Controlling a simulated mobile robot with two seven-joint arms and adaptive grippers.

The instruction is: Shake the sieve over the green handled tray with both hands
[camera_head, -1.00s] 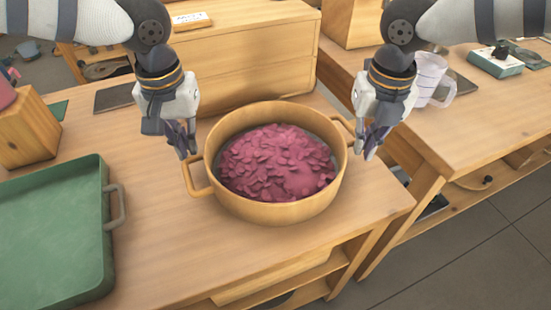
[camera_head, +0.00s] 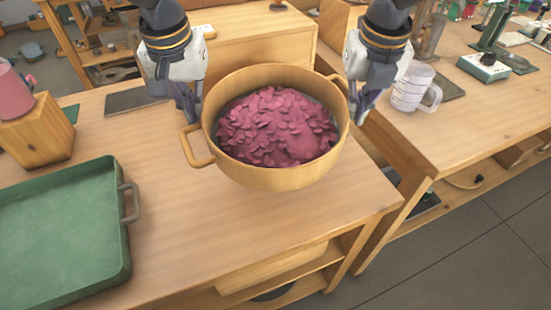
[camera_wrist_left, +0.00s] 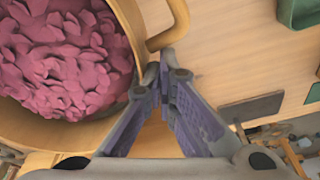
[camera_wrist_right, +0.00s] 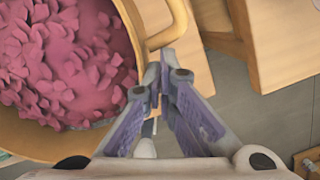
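The sieve (camera_head: 275,178) is a round, pot-like tan vessel with two side handles. It is heaped with pink petals (camera_head: 278,127) and appears held above the wooden table, roughly level. My left gripper (camera_head: 193,115) is shut on its left handle, which also shows in the left wrist view (camera_wrist_left: 181,15). My right gripper (camera_head: 356,108) is shut on the right handle, seen in the right wrist view (camera_wrist_right: 178,15). The fingers partly hide where they grip. The green handled tray (camera_head: 60,235) is at the lower left, empty, apart from the sieve.
A wooden block with a pink object (camera_head: 35,135) stands at the left. A large wooden box (camera_head: 260,45) is behind the sieve. A clear measuring jug (camera_head: 411,88) stands on the right table. Bare tabletop (camera_head: 190,215) lies between the tray and the sieve.

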